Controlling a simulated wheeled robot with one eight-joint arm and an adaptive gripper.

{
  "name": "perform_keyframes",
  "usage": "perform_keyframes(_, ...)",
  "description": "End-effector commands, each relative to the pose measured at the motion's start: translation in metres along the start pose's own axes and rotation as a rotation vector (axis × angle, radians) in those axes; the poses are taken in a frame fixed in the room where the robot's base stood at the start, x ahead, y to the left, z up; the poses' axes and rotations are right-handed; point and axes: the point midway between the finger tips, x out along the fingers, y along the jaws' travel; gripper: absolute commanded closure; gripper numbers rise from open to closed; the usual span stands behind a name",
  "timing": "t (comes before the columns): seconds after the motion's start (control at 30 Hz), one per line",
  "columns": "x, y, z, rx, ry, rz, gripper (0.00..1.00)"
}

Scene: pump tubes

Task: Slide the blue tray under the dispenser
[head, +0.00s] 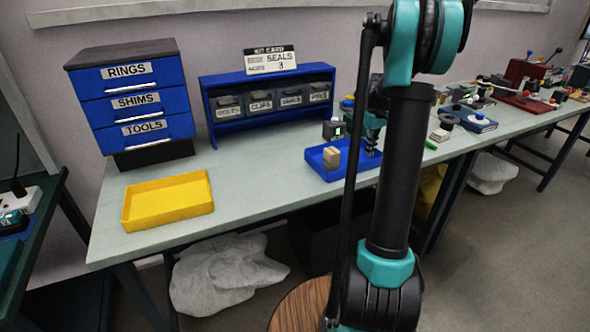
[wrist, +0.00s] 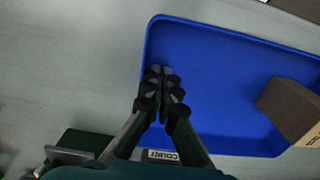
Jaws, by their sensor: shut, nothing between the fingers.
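The blue tray (head: 346,175) sits on the bench near the front edge, left of my arm. A light wooden block (head: 330,158) stands in it; in the wrist view the block (wrist: 291,110) is brown and at the right. My gripper (head: 371,151) is over the tray's right part. In the wrist view its closed fingertips (wrist: 160,76) lie over the tray (wrist: 215,65) just inside one wall, with nothing between them. I cannot tell whether they touch the tray.
A blue rack of labelled bins (head: 270,102) and a blue drawer unit (head: 133,100) stand at the back. A yellow tray (head: 168,201) lies front left, with clear bench between it and the blue tray. Boxes and a green marker (head: 431,144) are at the right.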

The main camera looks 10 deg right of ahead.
Motion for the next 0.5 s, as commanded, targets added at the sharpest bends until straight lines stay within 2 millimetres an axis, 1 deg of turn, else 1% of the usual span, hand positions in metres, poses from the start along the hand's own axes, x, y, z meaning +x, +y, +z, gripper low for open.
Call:
perform_keyframes(0.1,0.000,0.011,0.000,0.002,0.000,0.000,1.00)
perform_keyframes(0.3,0.000,0.028,0.000,0.001,0.000,0.000,1.00)
perform_keyframes(0.5,0.000,0.031,0.000,0.000,0.000,0.000,1.00)
